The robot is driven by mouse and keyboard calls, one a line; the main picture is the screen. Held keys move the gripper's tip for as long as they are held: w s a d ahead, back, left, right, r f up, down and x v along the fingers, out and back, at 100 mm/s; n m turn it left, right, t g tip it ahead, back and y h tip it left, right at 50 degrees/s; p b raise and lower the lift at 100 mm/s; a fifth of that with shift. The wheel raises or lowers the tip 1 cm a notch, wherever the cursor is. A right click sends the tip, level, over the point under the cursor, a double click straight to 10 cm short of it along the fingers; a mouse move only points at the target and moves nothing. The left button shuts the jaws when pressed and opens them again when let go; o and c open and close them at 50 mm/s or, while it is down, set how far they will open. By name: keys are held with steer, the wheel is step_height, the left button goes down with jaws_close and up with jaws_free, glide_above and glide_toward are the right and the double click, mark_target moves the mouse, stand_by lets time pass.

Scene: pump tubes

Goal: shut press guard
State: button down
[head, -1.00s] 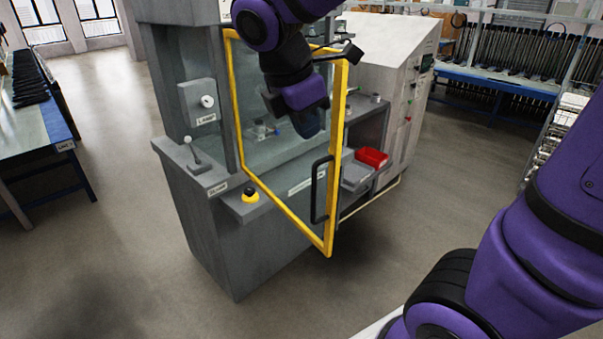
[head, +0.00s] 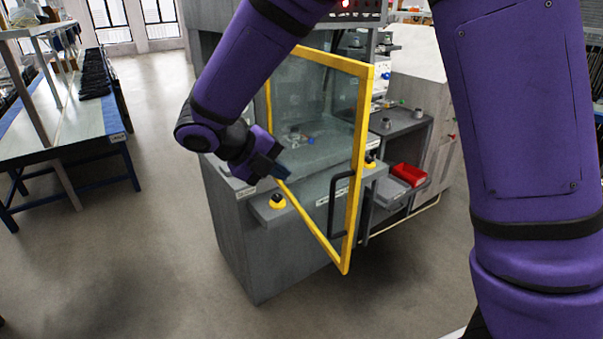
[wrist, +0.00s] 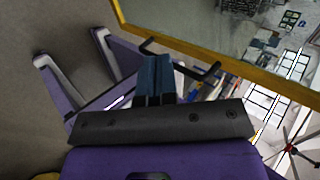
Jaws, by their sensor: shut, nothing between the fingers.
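The press guard (head: 358,150) is a clear pane in a yellow frame, standing swung open from the grey press (head: 240,235). Its black handle (head: 335,205) is on the free-edge side. My gripper (head: 281,172) is shut and empty, in front of the pane in the picture, left of the handle and near the lower frame bar. In the wrist view the blue fingertips (wrist: 156,68) are together. The yellow frame (wrist: 225,67) runs beyond them and the handle (wrist: 205,78) shows partly behind them. I cannot tell whether the fingers touch the guard.
A yellow-based button (head: 277,201) sits on the press's front ledge. A red bin (head: 408,174) lies on a shelf right of the guard. A workbench (head: 60,150) stands at the left. The floor in front of the press is clear.

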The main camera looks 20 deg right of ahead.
glide_toward(325, 182)
steer(key=s+d+f, duration=0.2)
steer(key=s+f, duration=0.2)
steer(key=shift+w+d+r, duration=0.1)
steer(key=shift+w+d, duration=0.15)
steer(key=shift+d, duration=0.55)
steer(key=shift+w+d, duration=0.25)
steer(key=shift+d, duration=0.6)
steer(key=shift+d, duration=0.15)
